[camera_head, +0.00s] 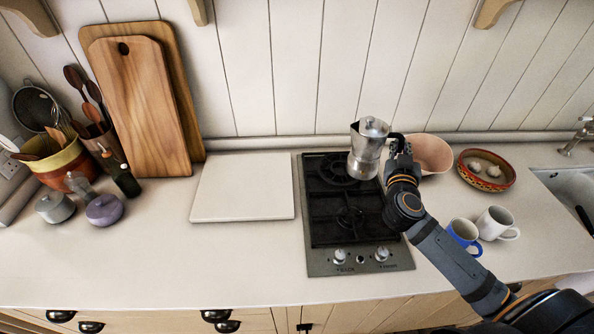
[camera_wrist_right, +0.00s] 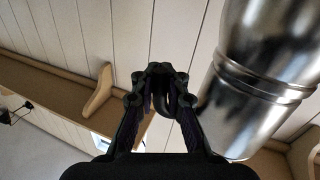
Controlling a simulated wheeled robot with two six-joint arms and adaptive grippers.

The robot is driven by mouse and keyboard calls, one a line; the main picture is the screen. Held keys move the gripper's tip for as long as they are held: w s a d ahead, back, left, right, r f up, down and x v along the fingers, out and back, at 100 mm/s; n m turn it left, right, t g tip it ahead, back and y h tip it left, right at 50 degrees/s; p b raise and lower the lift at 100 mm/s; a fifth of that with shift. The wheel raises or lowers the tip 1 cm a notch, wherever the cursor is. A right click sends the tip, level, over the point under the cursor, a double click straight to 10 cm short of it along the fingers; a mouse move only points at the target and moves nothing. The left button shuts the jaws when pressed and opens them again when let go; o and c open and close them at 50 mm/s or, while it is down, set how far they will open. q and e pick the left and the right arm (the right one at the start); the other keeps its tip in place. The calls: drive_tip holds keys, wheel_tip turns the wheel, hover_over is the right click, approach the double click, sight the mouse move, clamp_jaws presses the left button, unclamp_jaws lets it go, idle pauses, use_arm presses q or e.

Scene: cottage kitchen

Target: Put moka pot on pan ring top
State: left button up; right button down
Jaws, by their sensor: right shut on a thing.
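A silver moka pot (camera_head: 367,148) is upright at the back of the black two-burner hob, over or beside the top pan ring (camera_head: 338,170). I cannot tell whether its base touches the ring. My right gripper (camera_head: 397,147) is at the pot's right side, shut on its dark handle. In the right wrist view, the gripper (camera_wrist_right: 160,80) has its fingers around the dark handle, and the shiny pot body (camera_wrist_right: 255,75) fills the right side. My left gripper is not in view.
A pink bowl (camera_head: 432,154) stands just right of the gripper. A red-rimmed dish (camera_head: 486,183) and two mugs (camera_head: 497,223) are further right. A white board (camera_head: 243,202) lies left of the hob (camera_head: 325,262). The lower pan ring (camera_head: 350,217) is bare.

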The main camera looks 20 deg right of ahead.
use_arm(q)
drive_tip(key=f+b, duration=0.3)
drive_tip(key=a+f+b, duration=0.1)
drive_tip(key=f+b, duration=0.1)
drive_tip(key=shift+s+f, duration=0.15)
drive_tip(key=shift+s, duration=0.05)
use_arm(e)
drive_tip(key=w+d+f, duration=0.1)
drive_tip(key=w+f, duration=1.2)
drive_tip(key=w, duration=0.1)
drive_tip(key=shift+w+d, duration=0.3)
drive_tip(key=shift+d, duration=0.05)
drive_tip(key=shift+f, duration=0.1)
